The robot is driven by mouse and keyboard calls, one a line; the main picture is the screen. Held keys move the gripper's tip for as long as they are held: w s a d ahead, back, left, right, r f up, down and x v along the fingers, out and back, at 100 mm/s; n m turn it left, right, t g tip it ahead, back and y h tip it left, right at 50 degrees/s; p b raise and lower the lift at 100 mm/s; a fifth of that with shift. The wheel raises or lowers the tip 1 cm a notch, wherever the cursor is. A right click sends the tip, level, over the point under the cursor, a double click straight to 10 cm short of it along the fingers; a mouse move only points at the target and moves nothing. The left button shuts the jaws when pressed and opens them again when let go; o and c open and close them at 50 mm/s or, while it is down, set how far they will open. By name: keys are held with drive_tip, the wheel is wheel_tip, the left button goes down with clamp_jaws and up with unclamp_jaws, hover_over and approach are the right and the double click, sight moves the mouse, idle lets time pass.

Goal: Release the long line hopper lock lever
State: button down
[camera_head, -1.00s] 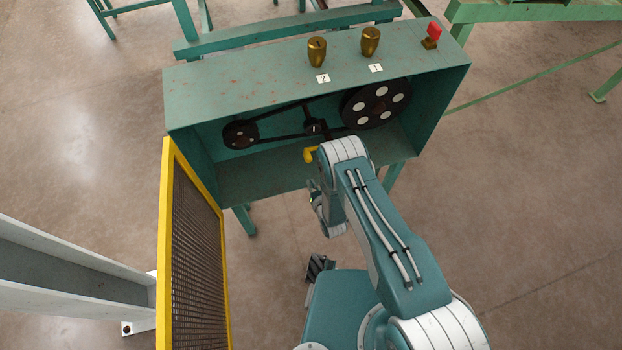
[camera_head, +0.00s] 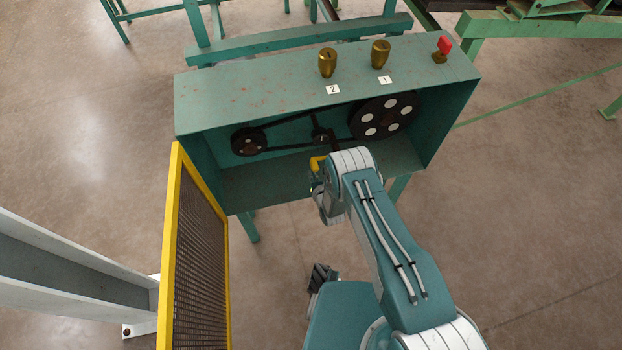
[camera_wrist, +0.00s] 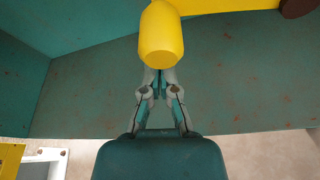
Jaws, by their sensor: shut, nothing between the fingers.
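The yellow lever (camera_head: 318,162) sticks out at the front of the open green housing, below the belt drive. In the wrist view its thick rounded yellow handle (camera_wrist: 161,35) fills the top centre, with a yellow arm running right to a dark brown pivot. My gripper (camera_wrist: 159,80) is shut and empty. Its fingertips show just below the handle in that picture, partly covered by its end. I cannot tell whether they touch it. In the head view my arm hides most of the gripper and part of the lever.
The housing (camera_head: 300,85) holds a large pulley (camera_head: 384,116), a small pulley (camera_head: 248,141) and a belt. Two brass knobs, marked 2 (camera_head: 327,62) and 1 (camera_head: 380,53), and a red switch (camera_head: 444,46) sit on top. A yellow-framed mesh guard (camera_head: 172,240) stands at the left.

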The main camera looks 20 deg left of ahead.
drive_tip(key=shift+d+r, duration=0.1)
drive_tip(key=shift+r, duration=0.3)
drive_tip(key=shift+r, duration=0.1)
